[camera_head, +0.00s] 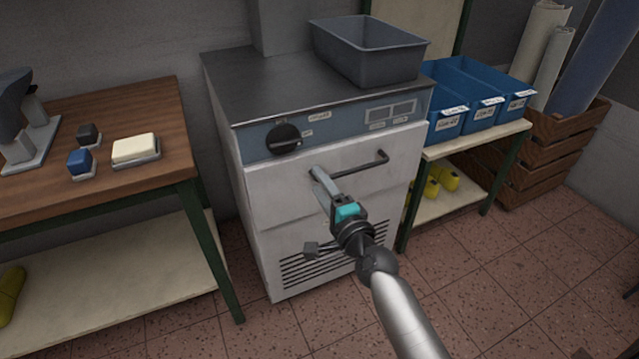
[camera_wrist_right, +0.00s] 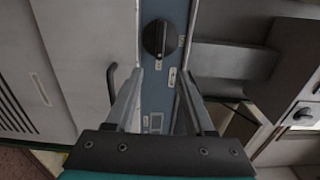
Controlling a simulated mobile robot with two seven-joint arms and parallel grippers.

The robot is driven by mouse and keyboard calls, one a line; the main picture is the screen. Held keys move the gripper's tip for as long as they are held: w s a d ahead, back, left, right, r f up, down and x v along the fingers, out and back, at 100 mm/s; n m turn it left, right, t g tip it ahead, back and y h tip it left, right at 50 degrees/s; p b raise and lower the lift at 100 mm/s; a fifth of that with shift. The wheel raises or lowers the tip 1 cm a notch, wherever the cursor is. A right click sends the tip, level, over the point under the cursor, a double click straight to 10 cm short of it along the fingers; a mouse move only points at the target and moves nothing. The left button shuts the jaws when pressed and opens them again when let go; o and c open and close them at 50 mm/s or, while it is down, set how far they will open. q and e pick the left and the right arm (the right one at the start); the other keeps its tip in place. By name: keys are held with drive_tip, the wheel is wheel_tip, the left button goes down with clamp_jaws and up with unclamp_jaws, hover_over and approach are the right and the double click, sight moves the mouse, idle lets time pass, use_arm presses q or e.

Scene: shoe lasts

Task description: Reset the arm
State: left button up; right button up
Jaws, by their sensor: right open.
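My right gripper (camera_head: 322,182) is in front of the oven-like machine (camera_head: 330,215), close to the left end of its dark bar handle (camera_head: 350,165). In the right wrist view the gripper (camera_wrist_right: 160,95) has its two fingers apart with nothing between them. That view also shows the machine's black knob (camera_wrist_right: 158,38) beyond the fingers and the handle (camera_wrist_right: 111,85) beside the left finger. I cannot tell whether a finger touches the handle. The machine's front door is shut. My left gripper does not show.
A grey metal tray (camera_head: 368,50) stands on top of the machine. A wooden table (camera_head: 100,195) at left holds a blue block (camera_head: 79,161) and a cream block (camera_head: 134,148). Blue bins (camera_head: 448,122) sit on a bench at right, before a wooden crate (camera_head: 545,160).

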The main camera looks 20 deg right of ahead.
drive_tip(key=s+a+f+n+g+p, duration=0.1)
drive_tip(key=s+f+n+g, duration=0.3)
drive_tip(key=f, duration=0.6)
drive_tip(key=s+f+n+g, duration=0.25)
drive_tip(key=s+f, duration=0.35)
drive_tip(key=f, duration=0.4)
drive_tip(key=s+a+f+n+g+p, duration=0.15)
drive_tip(key=s+f+n, duration=0.3)
drive_tip(key=f, duration=0.55)
use_arm(q)
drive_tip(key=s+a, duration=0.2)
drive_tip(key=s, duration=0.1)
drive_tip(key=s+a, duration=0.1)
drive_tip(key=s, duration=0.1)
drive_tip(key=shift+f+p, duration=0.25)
drive_tip(key=shift+p, duration=0.05)
use_arm(e)
drive_tip(key=s+d+f+n+g, duration=0.1)
drive_tip(key=s+f+n+g, duration=0.1)
drive_tip(key=s, duration=0.7)
drive_tip(key=s+d+f+n+g, duration=0.2)
drive_tip(key=s+f, duration=0.4)
drive_tip(key=s, duration=0.3)
drive_tip(key=s+d+f+n+g+h, duration=0.1)
drive_tip(key=s+f+n+g, duration=0.2)
drive_tip(key=s, duration=0.6)
drive_tip(key=shift+d+f+n+g, duration=0.35)
drive_tip(key=shift+f+n, duration=0.3)
drive_tip(key=shift+n, duration=0.45)
drive_tip(key=shift+w, duration=0.1)
